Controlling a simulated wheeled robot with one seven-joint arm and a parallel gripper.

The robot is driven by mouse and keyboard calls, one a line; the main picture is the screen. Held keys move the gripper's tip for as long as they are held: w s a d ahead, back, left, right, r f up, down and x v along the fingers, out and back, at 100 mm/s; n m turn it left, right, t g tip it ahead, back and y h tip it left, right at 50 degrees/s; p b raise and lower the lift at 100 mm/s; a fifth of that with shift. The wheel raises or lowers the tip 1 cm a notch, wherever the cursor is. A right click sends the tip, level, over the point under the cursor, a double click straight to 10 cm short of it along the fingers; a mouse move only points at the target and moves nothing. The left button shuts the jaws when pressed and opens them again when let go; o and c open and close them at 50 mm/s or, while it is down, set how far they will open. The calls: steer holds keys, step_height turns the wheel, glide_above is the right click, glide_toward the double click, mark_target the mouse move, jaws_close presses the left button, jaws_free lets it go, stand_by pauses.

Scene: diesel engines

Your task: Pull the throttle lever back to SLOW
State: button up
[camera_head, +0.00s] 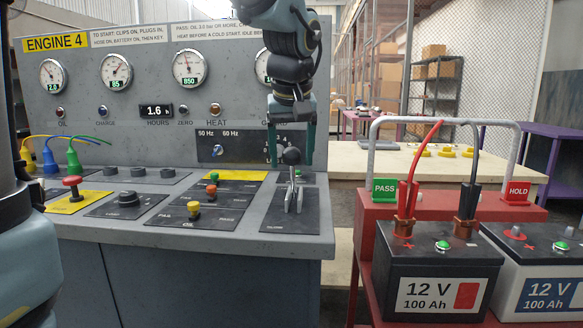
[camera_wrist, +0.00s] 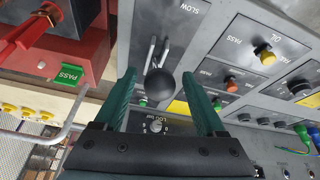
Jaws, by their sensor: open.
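The throttle lever has a black ball knob (camera_head: 292,156) on silver arms (camera_head: 292,198) and stands on a dark plate at the right end of the console. In the wrist view the knob (camera_wrist: 161,86) shows between the fingers, with the word SLOW (camera_wrist: 196,7) on the plate beyond it. My gripper (camera_head: 290,160) points down at the lever with its two green fingers open. In the wrist view my gripper (camera_wrist: 160,80) has a finger on each side of the knob, with gaps showing. I cannot tell exactly how deep the knob sits between them.
Yellow (camera_head: 194,210) and orange (camera_head: 211,190) knobs stand on the console left of the lever. The gauge panel (camera_head: 140,90) rises behind. A red stand (camera_head: 362,235) with a battery (camera_head: 437,270), cables and PASS sign (camera_head: 384,189) is at the right, across a gap.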

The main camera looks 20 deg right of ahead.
steer(key=v, duration=0.7)
